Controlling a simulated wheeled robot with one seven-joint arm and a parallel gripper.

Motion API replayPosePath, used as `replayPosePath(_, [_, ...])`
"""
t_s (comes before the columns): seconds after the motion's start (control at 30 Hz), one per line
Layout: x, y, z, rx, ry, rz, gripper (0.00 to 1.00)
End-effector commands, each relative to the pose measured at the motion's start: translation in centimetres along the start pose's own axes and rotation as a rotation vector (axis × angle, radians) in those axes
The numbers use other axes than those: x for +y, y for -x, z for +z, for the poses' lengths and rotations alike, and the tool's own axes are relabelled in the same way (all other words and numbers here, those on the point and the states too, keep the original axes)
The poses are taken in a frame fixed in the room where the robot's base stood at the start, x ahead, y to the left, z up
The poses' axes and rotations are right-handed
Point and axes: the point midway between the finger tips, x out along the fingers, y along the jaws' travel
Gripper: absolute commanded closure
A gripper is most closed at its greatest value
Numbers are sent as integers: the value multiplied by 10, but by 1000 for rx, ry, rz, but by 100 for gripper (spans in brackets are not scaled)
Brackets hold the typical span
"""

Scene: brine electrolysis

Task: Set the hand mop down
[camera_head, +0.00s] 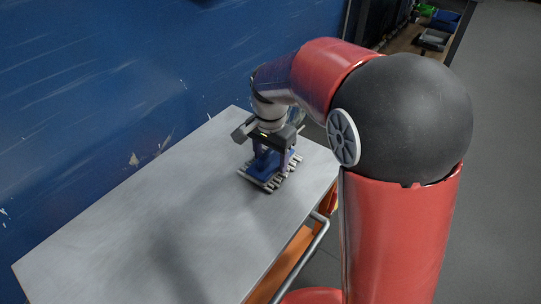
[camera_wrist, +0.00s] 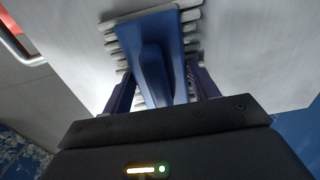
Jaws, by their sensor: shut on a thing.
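The hand mop (camera_head: 268,170) has a blue body and a grey-white fringe of strips around its base. It is at the far right part of the grey table top (camera_head: 150,225), with its fringe at or very close to the surface; I cannot tell if it touches. My gripper (camera_head: 275,155) is above it, pointing down, with its fingers on either side of the blue handle. In the wrist view the hand mop (camera_wrist: 152,50) lies between the two dark fingers of my gripper (camera_wrist: 160,92), which are shut on its handle. Part of the handle is hidden by the gripper.
A scuffed blue wall (camera_head: 90,90) runs along the table's far left side. A metal rail (camera_head: 305,255) and an orange panel (camera_head: 284,262) are at the table's right side. The rest of the table top is clear. Bins (camera_head: 440,25) stand in the background.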

Motion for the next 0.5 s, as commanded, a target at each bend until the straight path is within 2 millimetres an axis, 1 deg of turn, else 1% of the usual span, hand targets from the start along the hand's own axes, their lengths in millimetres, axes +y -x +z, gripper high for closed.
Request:
replayPosePath(0.03, [0,-1,0,0,0,0,37])
replayPosePath(0.17, [0,-1,0,0,0,1,20])
replayPosePath(0.4, [0,0,0,0,0,1,19])
replayPosePath(0.5, [0,4,0,0,0,0,19])
